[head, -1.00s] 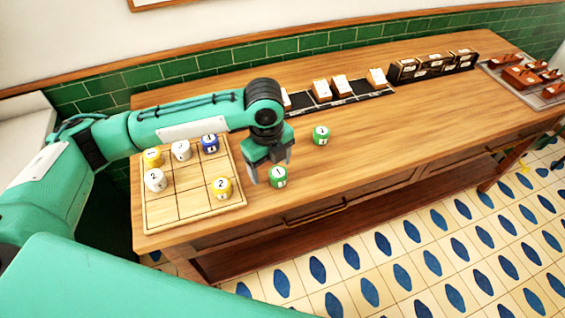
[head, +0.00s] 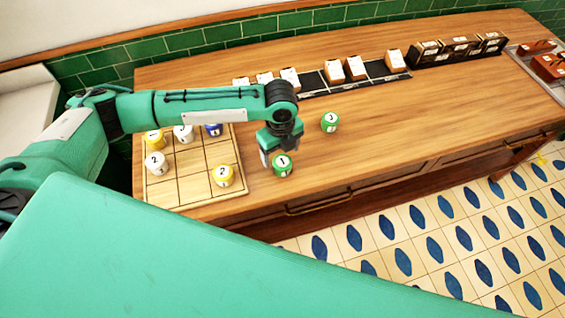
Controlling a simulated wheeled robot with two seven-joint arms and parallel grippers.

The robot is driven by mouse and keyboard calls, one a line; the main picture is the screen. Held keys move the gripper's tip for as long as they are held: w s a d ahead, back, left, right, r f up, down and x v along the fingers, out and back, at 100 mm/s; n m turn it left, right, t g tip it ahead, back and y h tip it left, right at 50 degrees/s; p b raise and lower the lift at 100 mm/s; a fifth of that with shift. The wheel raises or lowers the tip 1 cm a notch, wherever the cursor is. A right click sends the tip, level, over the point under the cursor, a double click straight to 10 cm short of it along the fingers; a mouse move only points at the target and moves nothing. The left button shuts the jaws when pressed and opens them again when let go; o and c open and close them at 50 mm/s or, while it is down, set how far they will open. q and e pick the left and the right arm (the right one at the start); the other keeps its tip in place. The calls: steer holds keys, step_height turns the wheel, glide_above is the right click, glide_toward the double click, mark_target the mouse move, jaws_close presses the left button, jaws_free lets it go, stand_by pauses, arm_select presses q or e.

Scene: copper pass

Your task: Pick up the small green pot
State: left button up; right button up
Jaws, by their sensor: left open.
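A green pot with a white top marked 1 (head: 282,166) stands on the wooden counter, right of the gridded board. My left gripper (head: 280,153) is open, at the pot's far side. One finger shows just left of the pot; whether it touches the pot I cannot tell. A second green pot, seemingly marked 3 (head: 330,122), stands farther back to the right, clear of the gripper. My right gripper is not in view.
The gridded wooden board (head: 192,185) holds yellow, white and blue pots; my left arm passes over its back edge. A black rack (head: 375,80) with card-topped blocks lines the counter's back. The counter right of the green pots is clear.

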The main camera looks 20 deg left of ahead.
mark_target(282, 161)
arm_select(q)
steer(key=f+p, duration=0.1)
steer(key=f, duration=0.2)
steer(key=shift+s+d+f+p, duration=0.1)
steer(key=shift+d+f+p, duration=0.1)
steer(key=shift+f+p, duration=0.15)
steer(key=shift+f, duration=0.55)
steer(key=c, duration=1)
steer(key=shift+c, duration=0.7)
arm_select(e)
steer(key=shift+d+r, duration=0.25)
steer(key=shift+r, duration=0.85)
arm_select(q)
steer(key=shift+r, duration=0.1)
